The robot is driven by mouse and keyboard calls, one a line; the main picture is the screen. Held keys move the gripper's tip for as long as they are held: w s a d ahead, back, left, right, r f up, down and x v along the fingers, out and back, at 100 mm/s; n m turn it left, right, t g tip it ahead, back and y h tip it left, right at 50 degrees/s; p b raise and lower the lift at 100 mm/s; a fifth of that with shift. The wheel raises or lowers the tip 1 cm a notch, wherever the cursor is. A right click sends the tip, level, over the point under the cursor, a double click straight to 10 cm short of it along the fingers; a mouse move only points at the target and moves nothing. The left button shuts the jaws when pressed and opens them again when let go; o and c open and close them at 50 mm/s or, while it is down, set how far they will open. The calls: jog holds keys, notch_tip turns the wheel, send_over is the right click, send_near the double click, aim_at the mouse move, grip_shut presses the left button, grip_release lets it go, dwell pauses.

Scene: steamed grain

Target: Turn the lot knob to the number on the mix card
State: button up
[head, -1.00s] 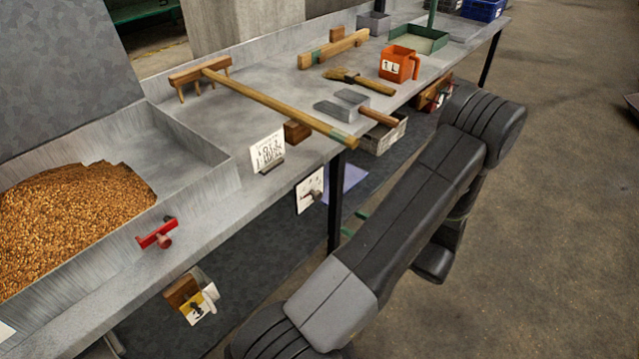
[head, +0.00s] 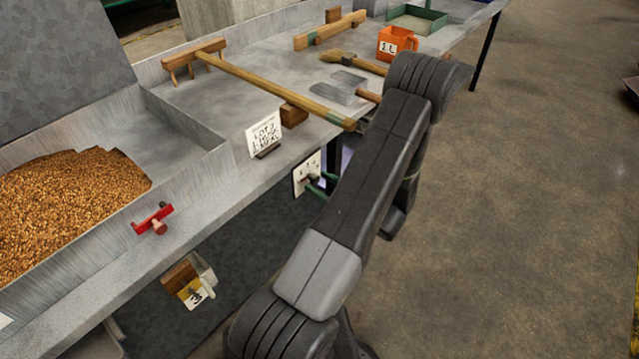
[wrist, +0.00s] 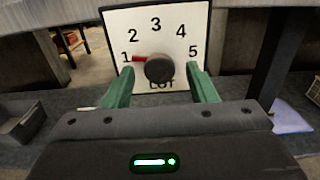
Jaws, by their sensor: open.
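The lot knob (wrist: 159,68) is a dark round knob on a white dial plate (wrist: 182,17) marked 1 to 5 with LOT below. Its red pointer (wrist: 139,58) points left, at the 1. The dial plate also shows under the table edge in the head view (head: 300,180). My gripper (wrist: 160,77) is open, its green fingers on either side of the knob with gaps between; I cannot tell how far in front of it they are. The mix card (head: 264,132) stands on the table; it shows LOT and a digit too small to read surely.
A rake (head: 270,90) lies on the table, its handle end over the front edge near my arm. Floor at right is open.

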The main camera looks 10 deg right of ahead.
jog(key=shift+w+a, duration=0.25)
jog(key=shift+w, duration=0.05)
jog(key=shift+c, duration=0.2)
jog(key=c, duration=0.9)
